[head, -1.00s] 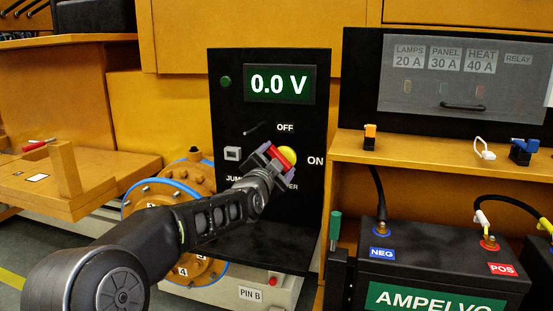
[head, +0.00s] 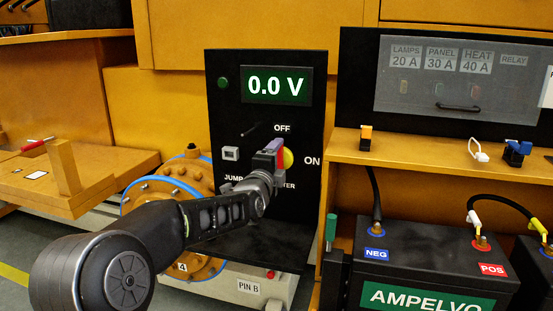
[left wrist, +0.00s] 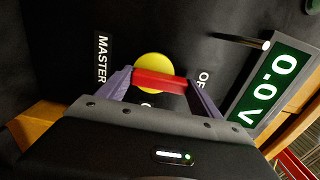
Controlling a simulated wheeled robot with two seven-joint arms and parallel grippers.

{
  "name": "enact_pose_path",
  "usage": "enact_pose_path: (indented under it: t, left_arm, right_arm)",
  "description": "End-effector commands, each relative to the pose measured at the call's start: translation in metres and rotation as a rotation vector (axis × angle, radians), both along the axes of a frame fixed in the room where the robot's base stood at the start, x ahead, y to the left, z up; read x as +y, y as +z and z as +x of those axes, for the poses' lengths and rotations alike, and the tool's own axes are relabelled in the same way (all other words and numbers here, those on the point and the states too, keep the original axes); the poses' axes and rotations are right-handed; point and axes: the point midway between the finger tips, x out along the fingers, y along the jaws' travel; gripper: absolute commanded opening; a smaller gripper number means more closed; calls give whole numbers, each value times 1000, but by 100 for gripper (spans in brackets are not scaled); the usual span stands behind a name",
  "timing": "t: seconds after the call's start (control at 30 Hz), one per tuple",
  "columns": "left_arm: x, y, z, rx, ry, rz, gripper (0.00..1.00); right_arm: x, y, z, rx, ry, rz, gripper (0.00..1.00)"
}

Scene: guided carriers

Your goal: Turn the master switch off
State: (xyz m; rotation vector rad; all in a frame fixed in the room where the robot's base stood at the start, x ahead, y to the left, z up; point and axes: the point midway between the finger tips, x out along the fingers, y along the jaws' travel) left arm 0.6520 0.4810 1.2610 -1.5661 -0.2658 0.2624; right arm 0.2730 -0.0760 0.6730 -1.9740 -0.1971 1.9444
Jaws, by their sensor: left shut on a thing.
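The master switch has a round yellow base (head: 289,158) and a red bar handle (head: 280,160) on the black panel, below the OFF label and left of the ON label. The yellow base (left wrist: 151,68) and red handle (left wrist: 158,82) also show in the left wrist view, between the MASTER and OFF labels. My left gripper (head: 272,154) is at the switch. In the left wrist view its two purple fingers (left wrist: 160,90) are shut on the red handle's ends. The handle stands nearly upright in the head view, partly hidden by the gripper. My right gripper is not in view.
The panel's display (head: 276,85) reads 0.0 V. A black battery (head: 425,262) stands at right below an orange shelf (head: 430,160). An orange flanged wheel (head: 165,195) is behind my left arm.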

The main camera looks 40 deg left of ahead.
Motion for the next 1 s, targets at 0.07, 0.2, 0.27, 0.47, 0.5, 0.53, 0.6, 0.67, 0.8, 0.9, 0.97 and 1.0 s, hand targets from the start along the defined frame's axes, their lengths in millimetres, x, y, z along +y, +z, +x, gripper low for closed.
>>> enact_pose_path:
  t: [0.07,0.2,0.27,0.47,0.5,0.53,0.6,0.67,0.8,0.9,0.97,1.0]
  left_arm:
    - [-1,-1,0,7,-1,14,34]
    - [-1,-1,0,11,-1,27,34]
    - [-1,-1,0,12,-1,29,34]
    - [-1,-1,0,12,-2,30,34]
    - [-1,-1,0,12,-2,30,34]
    - [-1,-1,0,13,-2,29,76]
    - [-1,-1,0,12,-2,29,82]
    - [-1,-1,0,12,-1,28,87]
    - [-1,-1,0,10,-1,27,96]
    - [0,-1,0,10,-1,26,96]
    - [0,0,0,10,0,26,96]
    - [0,0,0,9,0,25,96]
  right_arm:
    - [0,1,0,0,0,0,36]
    - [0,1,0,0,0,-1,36]
    - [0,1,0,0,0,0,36]
    - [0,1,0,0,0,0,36]
    - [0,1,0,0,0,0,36]
    - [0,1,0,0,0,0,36]
    - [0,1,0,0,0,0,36]
    - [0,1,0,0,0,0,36]
    - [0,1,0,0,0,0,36]
    - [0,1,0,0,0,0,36]
    - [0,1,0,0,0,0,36]
    - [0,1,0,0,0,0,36]
